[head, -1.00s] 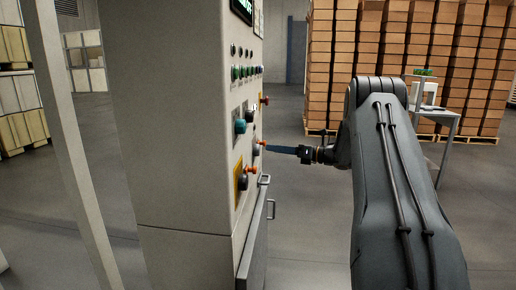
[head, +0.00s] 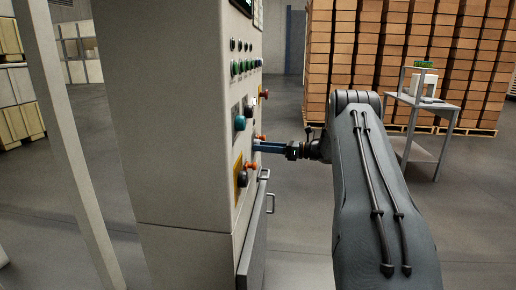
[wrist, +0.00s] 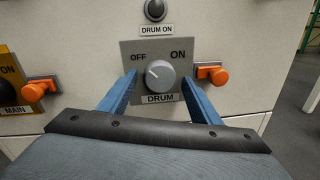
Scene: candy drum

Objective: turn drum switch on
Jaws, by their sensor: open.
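The drum switch (wrist: 160,76) is a round grey knob on a grey plate labelled DRUM, with OFF at upper left and ON at upper right. Its white mark points up and left, toward OFF. My gripper (wrist: 158,80) is open, with one blue finger on each side of the knob. I cannot tell whether the fingers touch it. In the head view my gripper (head: 268,147) reaches the face of the control cabinet (head: 178,130) from the right, and the drum switch is hidden there.
A dark DRUM ON lamp (wrist: 155,10) sits above the switch. Orange fittings stick out at its right (wrist: 212,74) and left (wrist: 40,90). A MAIN switch (wrist: 7,93) is at the far left. Cabinet handles (head: 270,203) project below my gripper. A grey table (head: 425,112) stands behind my arm.

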